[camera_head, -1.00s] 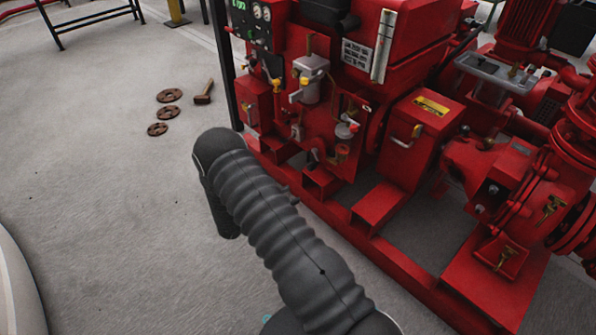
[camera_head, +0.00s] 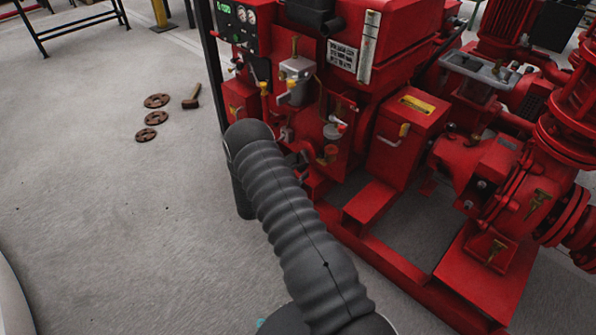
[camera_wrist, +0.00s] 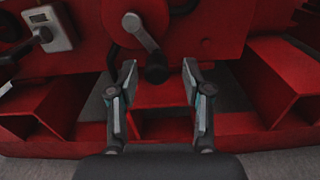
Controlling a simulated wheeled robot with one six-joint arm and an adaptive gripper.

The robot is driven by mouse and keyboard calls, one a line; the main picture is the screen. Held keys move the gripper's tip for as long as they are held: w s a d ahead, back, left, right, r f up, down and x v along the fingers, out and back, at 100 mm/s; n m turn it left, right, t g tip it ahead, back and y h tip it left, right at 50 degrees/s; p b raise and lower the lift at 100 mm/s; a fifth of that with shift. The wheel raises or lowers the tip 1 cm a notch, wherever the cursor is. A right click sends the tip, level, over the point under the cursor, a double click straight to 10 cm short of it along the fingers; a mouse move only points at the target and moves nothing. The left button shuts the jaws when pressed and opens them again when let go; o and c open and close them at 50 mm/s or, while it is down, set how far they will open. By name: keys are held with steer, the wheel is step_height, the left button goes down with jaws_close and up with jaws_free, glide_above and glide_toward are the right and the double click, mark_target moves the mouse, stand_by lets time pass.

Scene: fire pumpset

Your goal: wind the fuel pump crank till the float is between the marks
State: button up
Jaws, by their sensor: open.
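The crank (camera_wrist: 143,34) is a grey arm on the red pumpset panel in the wrist view, slanting down to the right from its round hub to a black knob (camera_wrist: 157,70). My gripper (camera_wrist: 159,66) is open, one finger on each side of the knob; neither finger clearly touches it. In the head view my dark ribbed arm hides the gripper. A pale upright gauge strip (camera_head: 369,46) is on the red tank in the head view; its float and marks are too small to tell.
The red base frame (camera_wrist: 70,142) with box-shaped supports lies below the gripper. Rusty discs (camera_head: 150,118) and a hammer (camera_head: 192,97) lie on the floor. Open floor is left of my arm.

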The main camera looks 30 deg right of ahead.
steer(key=shift+x, duration=1)
